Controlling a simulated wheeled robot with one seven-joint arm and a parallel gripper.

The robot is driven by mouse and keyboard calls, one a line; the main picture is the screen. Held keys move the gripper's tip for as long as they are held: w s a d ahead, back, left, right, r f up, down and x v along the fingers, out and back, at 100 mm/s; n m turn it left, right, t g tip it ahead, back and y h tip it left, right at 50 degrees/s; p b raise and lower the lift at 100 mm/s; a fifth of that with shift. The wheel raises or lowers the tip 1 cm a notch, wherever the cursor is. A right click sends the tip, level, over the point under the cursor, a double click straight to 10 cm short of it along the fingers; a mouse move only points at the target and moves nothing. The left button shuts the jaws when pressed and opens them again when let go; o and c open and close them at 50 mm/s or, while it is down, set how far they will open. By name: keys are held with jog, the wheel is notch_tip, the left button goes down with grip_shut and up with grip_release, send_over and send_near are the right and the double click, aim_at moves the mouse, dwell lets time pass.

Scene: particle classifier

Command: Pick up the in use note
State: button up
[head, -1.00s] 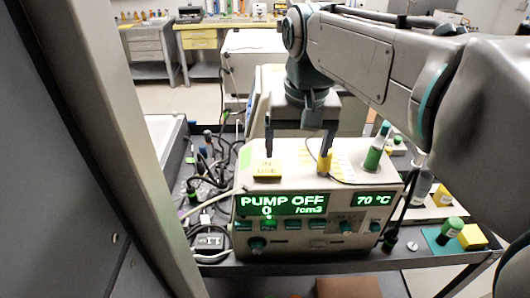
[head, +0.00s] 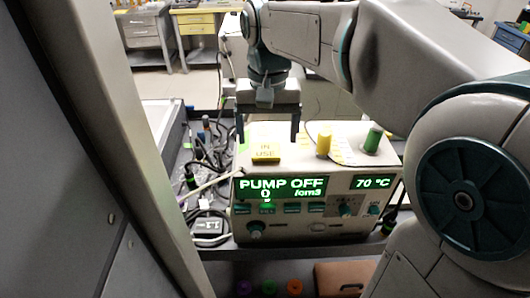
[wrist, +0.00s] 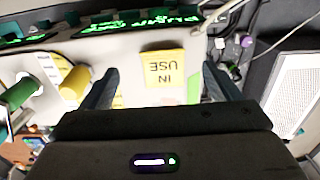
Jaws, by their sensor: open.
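The in use note (head: 265,152) is a small yellow block with "IN USE" on it. It sits on top of the particle classifier (head: 300,226), near its left side, above the green display. My gripper (head: 268,138) is open, pointing down just above and behind the note. In the wrist view the note (wrist: 168,66) appears upside down, ahead of the open fingers (wrist: 160,82) and between their lines, apart from both. Nothing is between the fingers.
Tangled cables and a power adapter (head: 209,226) lie left of the machine. A grey panel (head: 75,150) fills the left foreground.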

aim_at(266, 157)
jog(key=shift+s+a+f+p, duration=0.1)
jog(key=shift+f+p, duration=0.1)
jog(key=shift+f, duration=1.15)
jog(key=shift+s+a+f+p, duration=0.1)
jog(key=shift+f+p, duration=0.1)
jog(key=shift+f, duration=1.15)
jog(key=c, duration=1)
